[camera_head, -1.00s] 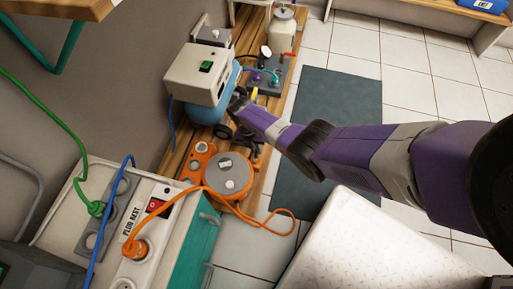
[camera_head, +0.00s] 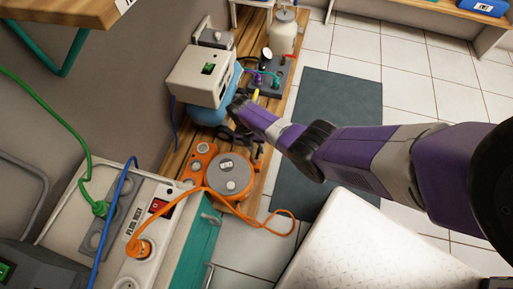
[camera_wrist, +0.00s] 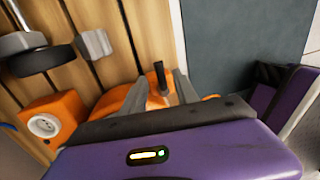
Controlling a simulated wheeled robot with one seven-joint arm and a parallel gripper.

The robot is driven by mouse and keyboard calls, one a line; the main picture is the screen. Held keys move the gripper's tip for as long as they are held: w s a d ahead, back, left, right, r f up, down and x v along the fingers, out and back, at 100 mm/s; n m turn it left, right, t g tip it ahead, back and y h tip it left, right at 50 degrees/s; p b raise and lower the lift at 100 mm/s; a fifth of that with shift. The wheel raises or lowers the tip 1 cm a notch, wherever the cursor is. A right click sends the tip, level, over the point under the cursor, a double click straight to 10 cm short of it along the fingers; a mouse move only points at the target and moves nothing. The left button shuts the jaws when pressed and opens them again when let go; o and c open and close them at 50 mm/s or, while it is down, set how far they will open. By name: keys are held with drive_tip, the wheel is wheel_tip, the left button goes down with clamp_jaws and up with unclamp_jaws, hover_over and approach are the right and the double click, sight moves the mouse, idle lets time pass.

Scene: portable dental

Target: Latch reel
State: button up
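The orange cable reel (camera_head: 228,177) stands on the wooden bench, with a grey and orange round face and its orange cable trailing to the left and front. In the wrist view, part of the orange reel (camera_wrist: 112,102) shows behind my gripper (camera_wrist: 161,76). The gripper's two grey fingers are apart. A short dark upright post or handle (camera_wrist: 160,78) stands between them, with a visible gap to the fingers. Its lower end is close to the orange body. I cannot make out a latch for certain. In the head view the fingertips are hard to separate from dark parts behind the reel.
A blue-tanked compressor (camera_head: 200,80) with wheels stands behind the reel. An orange socket box (camera_wrist: 42,124) is left of my gripper. A cart holds a power strip with an orange plug (camera_head: 138,248). A grey mat (camera_head: 330,110) lies on the tiled floor to the right.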

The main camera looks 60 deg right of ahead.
drive_tip(key=r+p, duration=0.1)
drive_tip(key=r, duration=0.1)
drive_tip(key=r+p, duration=0.1)
drive_tip(key=r, duration=0.1)
drive_tip(key=w+r+p, duration=0.1)
drive_tip(key=shift+a+r, duration=0.25)
drive_tip(key=shift+r, duration=0.15)
